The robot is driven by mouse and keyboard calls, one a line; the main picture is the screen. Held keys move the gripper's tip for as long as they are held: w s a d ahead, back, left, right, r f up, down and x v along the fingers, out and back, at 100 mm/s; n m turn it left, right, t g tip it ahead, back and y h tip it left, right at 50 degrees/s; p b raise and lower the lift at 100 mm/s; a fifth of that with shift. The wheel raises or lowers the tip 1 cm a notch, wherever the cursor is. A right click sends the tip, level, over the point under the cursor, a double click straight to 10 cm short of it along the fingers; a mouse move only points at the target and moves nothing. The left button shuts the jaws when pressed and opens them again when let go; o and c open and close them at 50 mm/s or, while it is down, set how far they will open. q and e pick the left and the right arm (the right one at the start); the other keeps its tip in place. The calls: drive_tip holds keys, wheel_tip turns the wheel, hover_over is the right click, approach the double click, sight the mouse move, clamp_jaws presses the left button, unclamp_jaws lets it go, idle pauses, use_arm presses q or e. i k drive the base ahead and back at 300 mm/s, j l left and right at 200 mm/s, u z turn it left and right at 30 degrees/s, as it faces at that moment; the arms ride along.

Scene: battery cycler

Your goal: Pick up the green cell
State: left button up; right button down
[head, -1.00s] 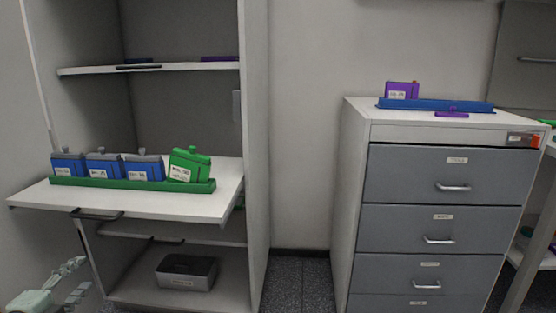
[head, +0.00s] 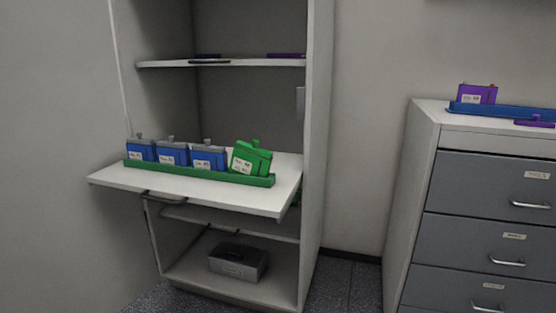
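The green cell (head: 251,159) leans tilted at the right end of a green tray (head: 200,175), with a white label facing me. Several blue cells (head: 172,152) stand upright in the same tray to its left. The tray rests on a pulled-out white shelf (head: 247,202) of the open cabinet. Neither of my grippers is in the head view now.
A dark grey box (head: 238,261) sits on the cabinet's lower shelf. An upper shelf (head: 222,64) is above the cells. A drawer unit (head: 487,190) at the right carries a blue tray (head: 500,112) and a purple cell (head: 477,94). Floor shows between them.

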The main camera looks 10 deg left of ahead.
sight(242, 162)
drive_tip(key=i, duration=0.95)
